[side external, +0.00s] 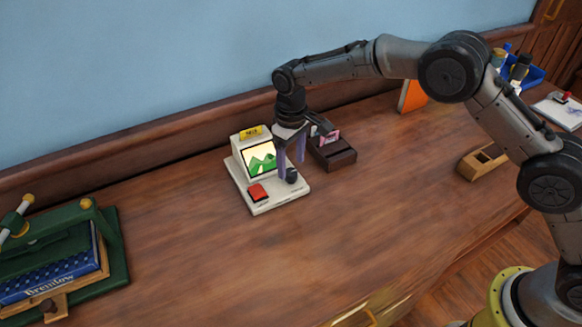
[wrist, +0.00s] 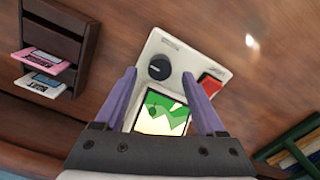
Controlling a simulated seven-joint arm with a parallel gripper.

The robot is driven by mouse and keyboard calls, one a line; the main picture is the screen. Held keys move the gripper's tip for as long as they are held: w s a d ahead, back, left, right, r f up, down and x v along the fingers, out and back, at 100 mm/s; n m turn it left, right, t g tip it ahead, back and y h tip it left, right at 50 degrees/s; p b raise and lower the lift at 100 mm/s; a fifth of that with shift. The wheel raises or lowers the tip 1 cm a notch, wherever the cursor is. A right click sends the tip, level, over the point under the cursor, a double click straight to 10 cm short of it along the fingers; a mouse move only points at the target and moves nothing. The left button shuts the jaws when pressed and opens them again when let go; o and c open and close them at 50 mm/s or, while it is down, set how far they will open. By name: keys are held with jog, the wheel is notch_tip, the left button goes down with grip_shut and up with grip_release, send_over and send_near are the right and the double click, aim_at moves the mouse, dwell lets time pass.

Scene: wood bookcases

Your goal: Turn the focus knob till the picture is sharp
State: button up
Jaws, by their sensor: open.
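The white viewer (side external: 266,170) stands on the wooden desk, with a screen (side external: 260,159) showing a picture of green hills that looks fairly crisp at this size. The black focus knob (side external: 291,175) sits on its base beside a red button (side external: 257,192).
A green press with a blue book (side external: 50,272) is at the left. A small wooden box (side external: 482,161) lies at the right. The desk front is clear.

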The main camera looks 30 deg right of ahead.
notch_tip(320, 180, up, 11)
dwell(0.3)
jog(key=shift+d, duration=0.1)
notch_tip(320, 180, up, 4)
send_over(292, 171)
jog(key=d, duration=0.2)
jog(key=s+d+r+m+t, duration=0.1)
jog(key=s+d+r, duration=0.25)
jog(key=r, duration=0.35)
jog(key=s+d+r+m+t, duration=0.1)
jog(key=s+d+r+t, duration=0.1)
jog(key=s+d+r, duration=0.3)
jog(key=s+d+r+t, duration=0.1)
jog(key=s+d+r, duration=0.4)
jog(key=s, duration=0.1)
jog(key=s+d+f+m+t, duration=0.15)
jog(key=s+d, duration=0.25)
jog(key=s, duration=0.9)
jog(key=s+d+f+m, duration=0.1)
jog(key=s+f, duration=0.8)
jog(key=f, duration=0.1)
jog(key=shift+d+f, duration=0.3)
jog(key=shift+f, duration=0.1)
